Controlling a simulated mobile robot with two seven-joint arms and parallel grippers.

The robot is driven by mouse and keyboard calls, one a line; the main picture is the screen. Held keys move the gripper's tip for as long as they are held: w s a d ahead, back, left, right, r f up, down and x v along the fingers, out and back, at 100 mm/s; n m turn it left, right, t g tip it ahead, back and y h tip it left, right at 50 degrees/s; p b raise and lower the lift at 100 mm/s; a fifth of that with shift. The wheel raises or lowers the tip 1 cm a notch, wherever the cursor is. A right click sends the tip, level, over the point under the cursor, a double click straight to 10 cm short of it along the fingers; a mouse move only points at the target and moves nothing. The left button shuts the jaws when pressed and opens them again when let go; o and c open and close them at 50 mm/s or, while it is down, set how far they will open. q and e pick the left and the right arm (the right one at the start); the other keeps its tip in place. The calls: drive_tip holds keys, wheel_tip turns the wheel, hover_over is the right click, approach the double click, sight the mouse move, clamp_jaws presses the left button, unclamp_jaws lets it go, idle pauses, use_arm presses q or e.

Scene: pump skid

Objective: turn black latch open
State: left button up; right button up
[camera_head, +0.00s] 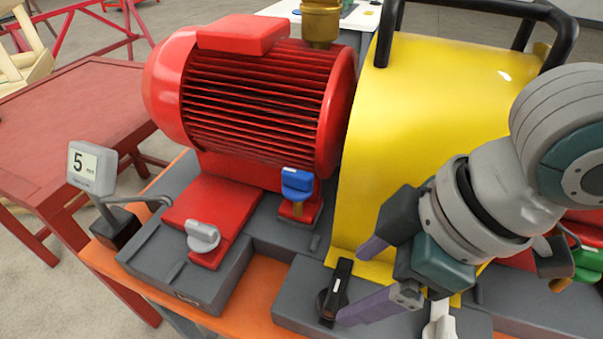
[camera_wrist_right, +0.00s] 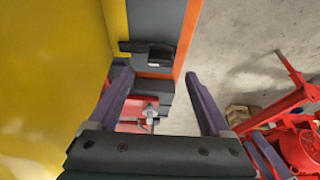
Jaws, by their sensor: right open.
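The black latch (camera_head: 334,293) is on the grey base plate in front of the yellow cover. It has a dark handle with a small white label, on a round dark pivot. My right gripper (camera_head: 352,284) is open, its two purple fingers apart and their tips just to the right of the latch. In the right wrist view the latch (camera_wrist_right: 158,56) shows beyond and between the open fingertips (camera_wrist_right: 159,76). Nothing is held, and I cannot tell whether a finger touches the latch. My left gripper is not in view.
The yellow cover (camera_head: 430,110) stands behind the right gripper. A red motor (camera_head: 255,95), a blue-handled valve (camera_head: 297,184), a grey knob (camera_head: 202,236) and a gauge reading 5 (camera_head: 90,168) are to the left. A white-handled part (camera_head: 440,325) is under the wrist.

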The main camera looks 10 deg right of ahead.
sight(335, 295)
drive_tip(key=x, duration=0.5)
drive_tip(key=shift+a+f+b, duration=0.15)
drive_tip(key=shift+f+b, duration=0.05)
drive_tip(key=shift+b, duration=0.2)
clamp_jaws()
idle(0.5)
